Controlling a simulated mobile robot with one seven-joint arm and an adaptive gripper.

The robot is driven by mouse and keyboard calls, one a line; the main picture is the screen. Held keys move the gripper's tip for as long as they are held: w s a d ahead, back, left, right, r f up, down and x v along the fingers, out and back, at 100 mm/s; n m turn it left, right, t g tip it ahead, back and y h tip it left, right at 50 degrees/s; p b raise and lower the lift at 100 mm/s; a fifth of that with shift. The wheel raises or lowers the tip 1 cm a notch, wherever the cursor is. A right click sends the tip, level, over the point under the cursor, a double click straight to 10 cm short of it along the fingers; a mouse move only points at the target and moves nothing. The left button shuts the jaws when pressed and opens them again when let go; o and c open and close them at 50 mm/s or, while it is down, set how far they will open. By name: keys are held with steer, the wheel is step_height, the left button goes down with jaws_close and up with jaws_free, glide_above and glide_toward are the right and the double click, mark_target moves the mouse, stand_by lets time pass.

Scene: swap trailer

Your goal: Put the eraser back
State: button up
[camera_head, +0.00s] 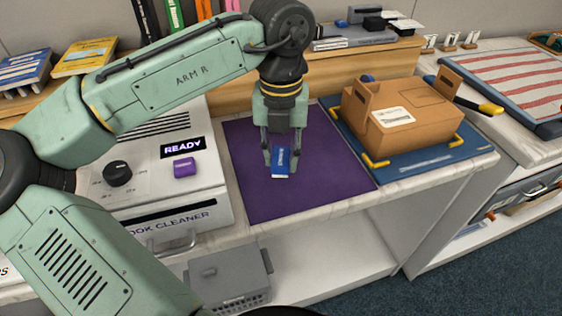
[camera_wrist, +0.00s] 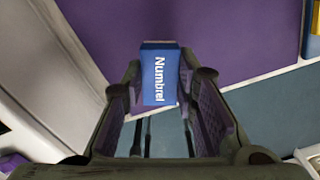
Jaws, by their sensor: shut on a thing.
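The eraser is a small blue block with white lettering (camera_head: 281,161). It also shows in the wrist view (camera_wrist: 160,75), where the lettering reads "Numbrel". My gripper (camera_head: 282,152) points down and is shut on the eraser, with one finger on each side of it. In the head view the eraser is over the purple mat (camera_head: 258,187). I cannot tell whether its lower end touches the mat. Part of the eraser is hidden by the fingers.
A book cleaner (camera_head: 125,190) with a READY display stands left of the mat. A cardboard box (camera_head: 405,125) sits on a blue mat to the right. A wooden shelf with books and devices runs behind. A grey bin (camera_head: 228,280) stands below the counter.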

mark_target(281, 156)
steer(key=shift+f, duration=1.75)
steer(key=shift+f, duration=0.1)
steer(key=o, duration=1.1)
step_height(281, 156, up, 12)
steer(key=shift+r, duration=0.15)
